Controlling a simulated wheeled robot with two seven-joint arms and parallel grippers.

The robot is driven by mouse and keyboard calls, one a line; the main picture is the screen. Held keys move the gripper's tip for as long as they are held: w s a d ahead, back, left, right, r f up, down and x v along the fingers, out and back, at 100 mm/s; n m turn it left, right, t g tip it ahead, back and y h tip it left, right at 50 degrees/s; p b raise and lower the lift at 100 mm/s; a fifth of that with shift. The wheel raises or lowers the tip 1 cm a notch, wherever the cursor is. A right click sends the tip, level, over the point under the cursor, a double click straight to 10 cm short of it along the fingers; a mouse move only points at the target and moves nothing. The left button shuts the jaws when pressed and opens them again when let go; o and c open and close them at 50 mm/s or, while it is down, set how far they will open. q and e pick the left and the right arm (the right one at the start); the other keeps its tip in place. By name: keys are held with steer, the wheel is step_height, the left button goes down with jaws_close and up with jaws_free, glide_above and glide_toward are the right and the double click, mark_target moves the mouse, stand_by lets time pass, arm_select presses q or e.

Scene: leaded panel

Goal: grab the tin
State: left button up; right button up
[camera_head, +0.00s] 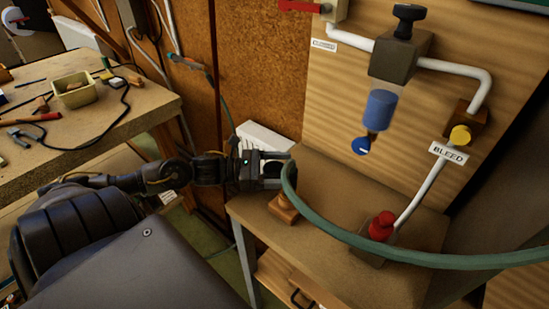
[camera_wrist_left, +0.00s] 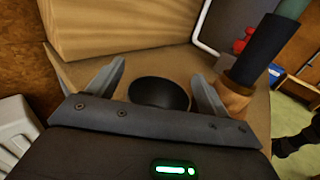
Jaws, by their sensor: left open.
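A dark round-topped object (camera_wrist_left: 158,94), which looks like the tin, sits on the small bench between the two fingers of my left gripper (camera_wrist_left: 158,76) in the left wrist view. The fingers are apart, one on each side of it. I cannot tell whether they touch it. In the head view my left gripper (camera_head: 280,161) reaches over the left side of the bench top (camera_head: 330,182); the dark object cannot be made out there. My right gripper is not in view.
A green hose (camera_head: 420,259) arcs across the bench, beside my left gripper. A wooden piece (camera_head: 284,207) stands close to the gripper, below the hose. A red-topped fitting (camera_head: 381,226) and white pipe stand further right. A cluttered workbench (camera_head: 110,128) is at the left.

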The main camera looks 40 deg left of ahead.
arm_select(q)
steer(key=shift+c, duration=0.3)
steer(key=c, duration=1)
step_height(320, 180, up, 10)
steer(key=shift+b, duration=0.45)
